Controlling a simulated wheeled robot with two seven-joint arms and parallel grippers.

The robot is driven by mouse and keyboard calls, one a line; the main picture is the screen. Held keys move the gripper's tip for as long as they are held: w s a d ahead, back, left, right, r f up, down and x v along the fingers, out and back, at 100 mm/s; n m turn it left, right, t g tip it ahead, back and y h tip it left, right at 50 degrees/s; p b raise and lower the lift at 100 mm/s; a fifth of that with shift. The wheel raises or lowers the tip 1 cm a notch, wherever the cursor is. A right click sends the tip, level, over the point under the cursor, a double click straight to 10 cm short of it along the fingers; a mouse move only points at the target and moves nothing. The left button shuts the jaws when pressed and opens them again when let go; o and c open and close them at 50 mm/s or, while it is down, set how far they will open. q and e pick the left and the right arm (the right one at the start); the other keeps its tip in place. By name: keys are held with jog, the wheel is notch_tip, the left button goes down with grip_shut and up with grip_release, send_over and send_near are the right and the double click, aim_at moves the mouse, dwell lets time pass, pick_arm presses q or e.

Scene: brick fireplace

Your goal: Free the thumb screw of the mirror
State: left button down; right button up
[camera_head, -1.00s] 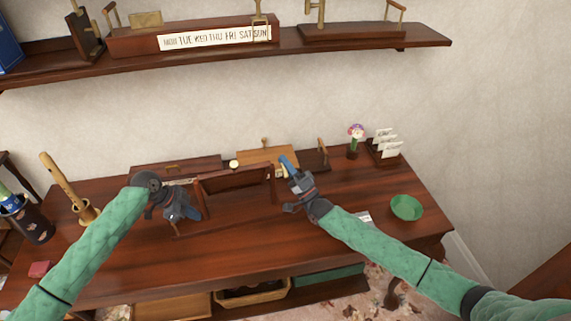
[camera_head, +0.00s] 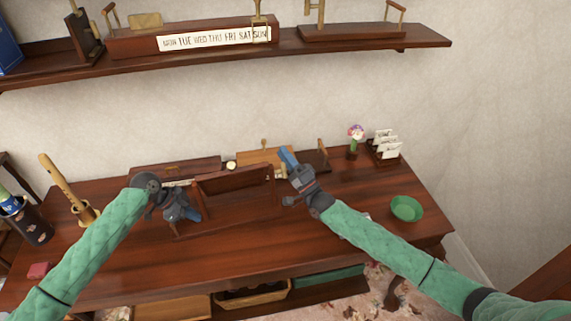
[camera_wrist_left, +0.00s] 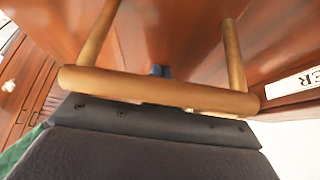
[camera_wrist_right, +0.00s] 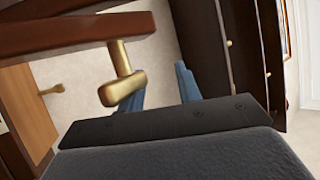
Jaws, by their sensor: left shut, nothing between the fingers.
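The mirror (camera_head: 236,182) stands mid-table as a dark wooden frame; its glass is not clearly seen. A brass thumb screw (camera_wrist_right: 122,88) sticks out from a wooden bar in the right wrist view. My right gripper (camera_head: 289,156) is at the mirror's right side. In the right wrist view its blue fingers (camera_wrist_right: 158,92) are apart, with the screw's head in front of the left finger. My left gripper (camera_head: 191,213) is shut at the mirror's left. In the left wrist view its blue fingertips (camera_wrist_left: 160,70) show behind a brass bar handle (camera_wrist_left: 160,90); contact is unclear.
A wooden box (camera_head: 178,168) and a light wooden panel (camera_head: 262,156) stand behind the mirror. A flower (camera_head: 356,132), a card holder (camera_head: 383,152) and a green bowl (camera_head: 406,208) are at the right.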

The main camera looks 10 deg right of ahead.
notch_tip(320, 180, up, 6)
dwell(0.4)
jog(key=shift+o, duration=0.2)
jog(key=o, duration=0.7)
jog(key=shift+a+r, duration=0.1)
jog(key=shift+a, duration=0.05)
jog(key=shift+o, duration=0.3)
jog(key=a, duration=0.1)
jog(key=a+r+g+h, duration=0.1)
jog(key=a+m, duration=0.1)
jog(key=shift+w+r+g+h, duration=0.2)
jog(key=shift+r+g+h, duration=0.05)
jog(key=shift+g+h, duration=0.05)
jog(key=m+g+h, duration=0.5)
jog(key=g+h, duration=0.1)
jog(key=g, duration=0.3)
send_near(286, 174)
jog(key=x, duration=1)
jog(key=shift+w+a+f, duration=0.1)
jog(key=shift+w+a, duration=0.1)
jog(key=shift+w, duration=0.05)
